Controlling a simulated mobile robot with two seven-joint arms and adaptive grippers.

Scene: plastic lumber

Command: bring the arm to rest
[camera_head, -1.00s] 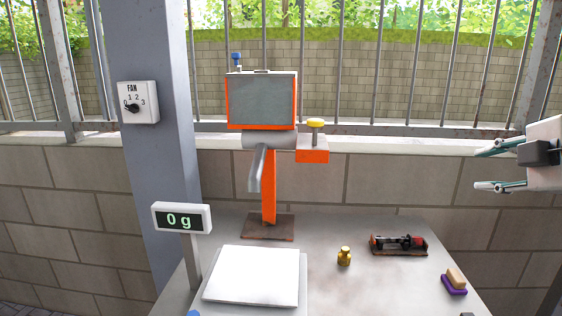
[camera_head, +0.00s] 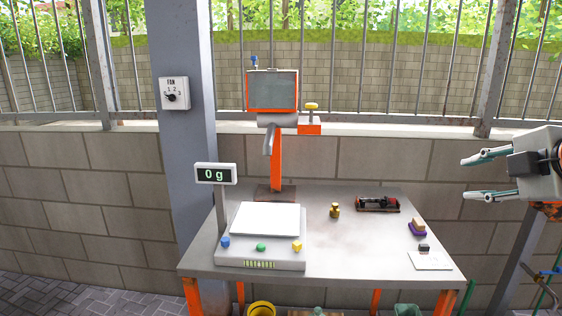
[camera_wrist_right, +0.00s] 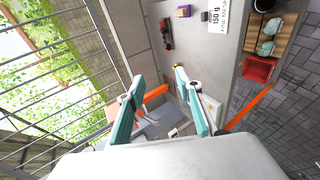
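My right gripper (camera_head: 490,176) is at the right edge of the head view, in the air beside the table's right end. Its two fingers are apart, with nothing between them. In the right wrist view my right gripper (camera_wrist_right: 164,103) also shows its teal fingers spread, with the table and an orange-framed machine beyond them. My left gripper is in neither current view.
A grey table (camera_head: 340,262) carries a scale (camera_head: 262,254) reading 0 g, a brass weight (camera_head: 335,210), a red-black tool (camera_head: 378,204), a purple-based block (camera_head: 417,228) and a card (camera_head: 430,262). An orange machine (camera_head: 272,90) stands behind, a pillar (camera_head: 184,130) at left.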

